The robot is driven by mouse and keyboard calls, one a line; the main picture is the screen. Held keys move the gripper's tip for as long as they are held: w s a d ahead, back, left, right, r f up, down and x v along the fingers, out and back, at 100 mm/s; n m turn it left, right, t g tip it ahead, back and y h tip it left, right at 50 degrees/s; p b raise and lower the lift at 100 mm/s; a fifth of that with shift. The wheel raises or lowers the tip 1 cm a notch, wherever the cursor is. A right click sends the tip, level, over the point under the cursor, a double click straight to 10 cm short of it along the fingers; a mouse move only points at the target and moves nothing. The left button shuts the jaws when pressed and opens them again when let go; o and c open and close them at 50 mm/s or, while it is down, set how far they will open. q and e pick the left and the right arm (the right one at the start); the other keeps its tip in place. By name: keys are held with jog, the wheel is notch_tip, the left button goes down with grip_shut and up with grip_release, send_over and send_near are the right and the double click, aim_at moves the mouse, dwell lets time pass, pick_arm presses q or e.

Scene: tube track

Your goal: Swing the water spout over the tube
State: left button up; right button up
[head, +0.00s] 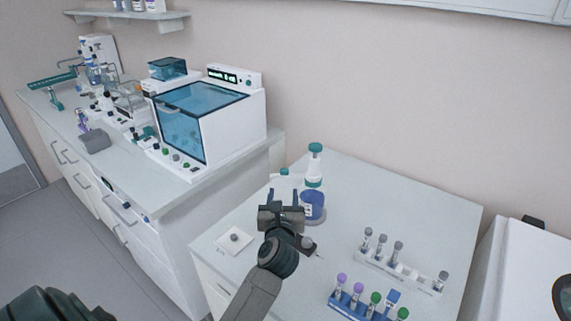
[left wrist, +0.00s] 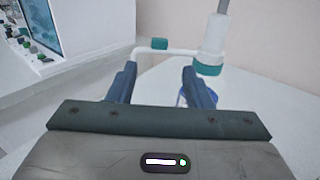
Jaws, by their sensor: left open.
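The water spout is a thin white pipe (left wrist: 178,51) with a teal piece (left wrist: 159,43) on it, reaching left from a white and teal dispenser (head: 314,165) at the back of the right-hand table. The dispenser also shows in the left wrist view (left wrist: 212,45). My left gripper (head: 284,196) is open and empty, pointing at the spout. In the left wrist view the spout pipe lies ahead of the gap between my fingertips (left wrist: 159,72), with no clear contact. A blue container (head: 313,205) stands just right of the gripper. Which tube is meant I cannot tell.
A blue rack (head: 355,305) holds tubes with purple and green caps. A white rack (head: 402,274) holds several grey-capped tubes. A small white pad (head: 234,240) lies left of my arm. A higher counter (head: 215,186) with a white machine stands left.

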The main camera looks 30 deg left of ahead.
aim_at(285, 172)
pick_arm(q)
jog(key=p+x, duration=0.1)
jog(key=x, duration=0.1)
jog(key=p+x, duration=0.1)
jog(key=x, duration=0.5)
jog(key=shift+a+r+p, duration=0.1)
jog(key=shift+r+p, duration=0.25)
jog(key=shift+p, duration=0.05)
jog(key=shift+w+a, duration=0.25)
jog(key=shift+w, duration=0.35)
jog(key=shift+a, duration=0.1)
jog(key=c, duration=0.7)
grip_shut()
pick_arm(e)
jog(key=s+d+r, duration=0.1)
jog(key=s+r, duration=0.2)
jog(key=shift+d, duration=0.35)
